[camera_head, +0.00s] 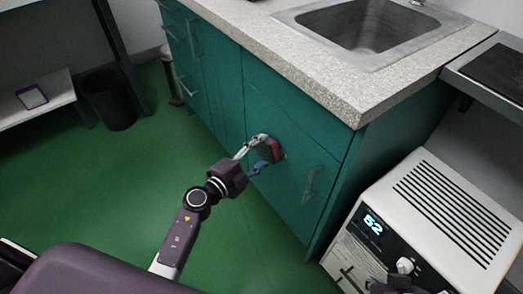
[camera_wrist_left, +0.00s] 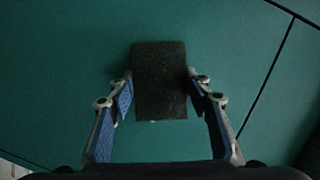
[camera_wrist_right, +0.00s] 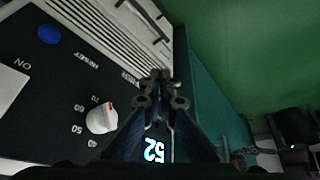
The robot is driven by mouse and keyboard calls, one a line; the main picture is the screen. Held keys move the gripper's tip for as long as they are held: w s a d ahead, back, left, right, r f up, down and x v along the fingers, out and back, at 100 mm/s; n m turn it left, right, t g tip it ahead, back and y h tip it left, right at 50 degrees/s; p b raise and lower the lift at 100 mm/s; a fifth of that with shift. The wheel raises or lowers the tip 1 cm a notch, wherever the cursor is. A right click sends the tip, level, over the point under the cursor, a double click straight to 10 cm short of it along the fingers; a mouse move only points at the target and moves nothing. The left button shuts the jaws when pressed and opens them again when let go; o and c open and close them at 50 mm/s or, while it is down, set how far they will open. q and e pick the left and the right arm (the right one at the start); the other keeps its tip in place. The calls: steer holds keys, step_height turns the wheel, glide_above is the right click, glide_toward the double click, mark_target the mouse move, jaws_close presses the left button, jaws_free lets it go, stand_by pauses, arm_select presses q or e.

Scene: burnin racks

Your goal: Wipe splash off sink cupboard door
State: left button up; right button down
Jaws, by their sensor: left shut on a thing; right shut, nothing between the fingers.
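The teal sink cupboard door (camera_head: 290,175) stands below the sink counter and fills most of the left wrist view (camera_wrist_left: 80,60). In the left wrist view the sponge (camera_wrist_left: 160,82) is a dark block between the fingers, at or very close to the door face. A small pale spot (camera_wrist_left: 152,121) shows just under its lower edge; I cannot tell whether it is splash. The sponge hides the door behind it. My right gripper (camera_wrist_right: 160,85) is shut and empty, near the white machine.
The white machine (camera_head: 440,215) with a lit "52" display stands right of the cupboard. The counter (camera_head: 300,75) with its steel sink (camera_head: 370,28) overhangs the door. A door handle (camera_head: 312,184) lies right of the sponge. Green floor (camera_head: 110,185) is clear at left, before a dark bin (camera_head: 108,98).

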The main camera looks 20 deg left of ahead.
mark_target(287, 159)
arm_select(q)
steer(key=shift+w+d, duration=0.25)
arm_select(e)
steer(key=shift+s+d+f+g, duration=0.2)
steer(key=shift+s+g, duration=0.1)
steer(key=shift+s, duration=0.3)
arm_select(q)
steer(key=shift+s+d+p, duration=0.2)
steer(key=shift+d+p, duration=0.15)
steer(key=shift+s+d, duration=0.35)
steer(key=shift+s+d+p, duration=0.2)
steer(key=shift+d+p, duration=0.1)
steer(key=shift+p, duration=0.05)
steer(key=shift+s+d+p, duration=0.35)
steer(key=shift+s+d, duration=0.4)
steer(key=shift+d, duration=0.3)
steer(key=shift+s+d+p, duration=0.35)
steer(key=shift+s+d, duration=0.35)
steer(key=shift+d, duration=0.3)
arm_select(e)
steer(key=shift+s+d+r+g, duration=0.2)
steer(key=shift+s+r+g, duration=0.15)
steer(key=shift+s, duration=0.4)
steer(key=shift+s+d+r+g, duration=0.15)
steer(key=shift+s+r+g, duration=0.1)
steer(key=shift+s+r, duration=0.35)
steer(key=shift+f, duration=0.15)
